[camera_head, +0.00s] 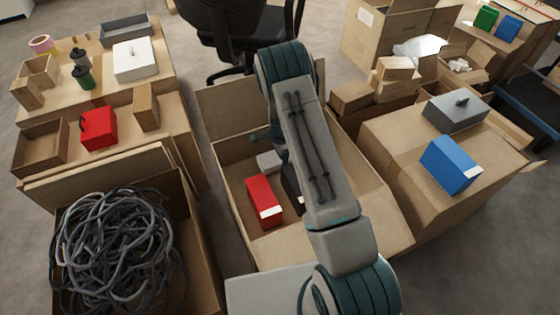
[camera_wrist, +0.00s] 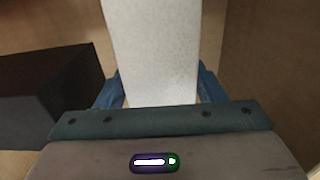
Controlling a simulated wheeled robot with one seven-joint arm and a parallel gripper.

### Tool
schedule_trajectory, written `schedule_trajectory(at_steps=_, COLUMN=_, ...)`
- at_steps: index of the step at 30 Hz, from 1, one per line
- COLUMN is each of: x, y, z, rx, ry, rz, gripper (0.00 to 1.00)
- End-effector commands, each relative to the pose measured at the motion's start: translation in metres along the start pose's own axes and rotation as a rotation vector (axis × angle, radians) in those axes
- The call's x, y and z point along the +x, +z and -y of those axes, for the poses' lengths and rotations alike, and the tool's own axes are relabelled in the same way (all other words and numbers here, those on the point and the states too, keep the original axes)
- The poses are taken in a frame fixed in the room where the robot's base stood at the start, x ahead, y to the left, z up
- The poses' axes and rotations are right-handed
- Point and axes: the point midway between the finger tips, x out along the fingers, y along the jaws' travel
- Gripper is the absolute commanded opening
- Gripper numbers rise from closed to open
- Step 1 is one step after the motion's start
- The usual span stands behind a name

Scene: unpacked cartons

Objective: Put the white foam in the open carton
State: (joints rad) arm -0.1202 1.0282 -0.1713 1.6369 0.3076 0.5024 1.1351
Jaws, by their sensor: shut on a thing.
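The white foam (camera_wrist: 152,45) is a pale speckled block standing between the blue fingers of my gripper (camera_wrist: 160,90) in the wrist view. The fingers are shut on its sides. In the head view my arm reaches over the open carton (camera_head: 234,219) in the middle, and it hides the fingers. A pale grey block (camera_head: 268,161) shows inside that carton beside my arm; I cannot tell if it is the held foam. In the wrist view brown cardboard surrounds the foam.
A red box (camera_head: 263,199) lies in the carton. A dark box (camera_wrist: 45,95) stands left of the foam in the wrist view. A carton of grey cables (camera_head: 115,250) is at left. A blue box (camera_head: 449,166) and a grey box (camera_head: 455,112) stand on the right carton.

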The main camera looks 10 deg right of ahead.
Motion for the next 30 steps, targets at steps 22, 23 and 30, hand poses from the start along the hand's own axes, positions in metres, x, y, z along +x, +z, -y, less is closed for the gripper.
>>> schedule_trajectory(at_steps=22, x=0.016, y=0.000, z=0.000, rx=-0.001, ry=0.001, rz=0.000, gripper=0.84)
schedule_trajectory(at_steps=23, x=0.016, y=0.000, z=0.000, rx=-0.001, ry=0.001, rz=0.000, gripper=0.84)
schedule_trajectory(at_steps=30, x=-0.002, y=0.000, z=0.000, rx=-0.001, ry=-0.001, rz=0.000, gripper=0.84)
